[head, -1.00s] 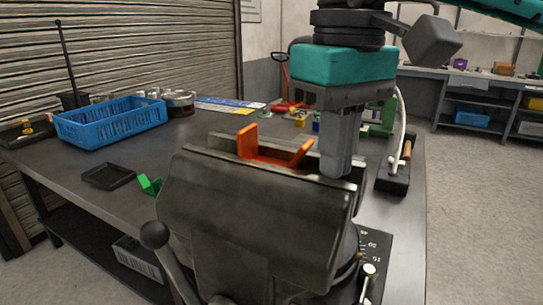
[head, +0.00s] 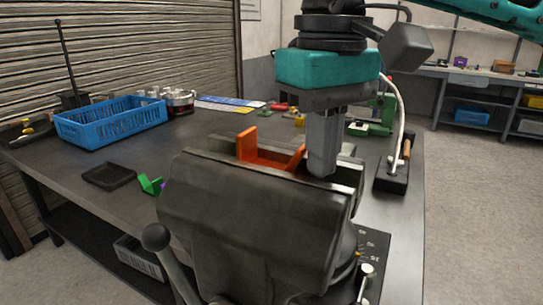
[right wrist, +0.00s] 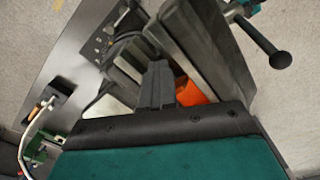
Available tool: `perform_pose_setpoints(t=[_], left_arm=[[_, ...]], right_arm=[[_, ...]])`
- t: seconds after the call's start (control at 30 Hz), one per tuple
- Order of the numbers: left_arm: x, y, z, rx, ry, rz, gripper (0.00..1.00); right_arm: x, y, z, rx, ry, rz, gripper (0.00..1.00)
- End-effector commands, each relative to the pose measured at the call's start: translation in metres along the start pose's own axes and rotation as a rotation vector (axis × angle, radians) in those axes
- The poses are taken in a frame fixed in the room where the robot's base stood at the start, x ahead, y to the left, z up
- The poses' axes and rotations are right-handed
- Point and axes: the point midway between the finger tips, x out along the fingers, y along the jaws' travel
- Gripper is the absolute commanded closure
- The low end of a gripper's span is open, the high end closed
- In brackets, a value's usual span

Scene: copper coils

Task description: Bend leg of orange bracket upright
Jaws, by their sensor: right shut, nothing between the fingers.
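The orange bracket (head: 268,159) sits between the jaws of the dark grey vise (head: 255,205) in the head view. Its left leg stands upright; its right leg is tilted outward to the right. My right gripper (head: 321,172) points down at the bracket's right leg, with its fingers shut and empty. The fingers stand beside or against that leg; whether they touch it I cannot tell. In the right wrist view the shut fingers (right wrist: 157,78) partly cover the orange bracket (right wrist: 190,93) between the vise jaws. My left gripper is out of view.
A blue basket (head: 110,128), a black tray (head: 109,175) and a green bracket (head: 151,184) lie left of the vise on the workbench. A black block with a tool (head: 393,172) lies to the right. The vise handle (head: 156,238) sticks out in front.

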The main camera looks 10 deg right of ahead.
Motion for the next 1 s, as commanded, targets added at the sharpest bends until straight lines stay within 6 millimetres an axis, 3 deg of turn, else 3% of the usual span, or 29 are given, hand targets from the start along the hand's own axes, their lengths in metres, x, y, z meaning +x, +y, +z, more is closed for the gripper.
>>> perform_pose_setpoints(t=[1.0], left_arm=[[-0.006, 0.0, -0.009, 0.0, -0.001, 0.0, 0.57]], right_arm=[[0.008, -0.013, -0.018, -0.008, -0.01, 0.0, 1.0]])
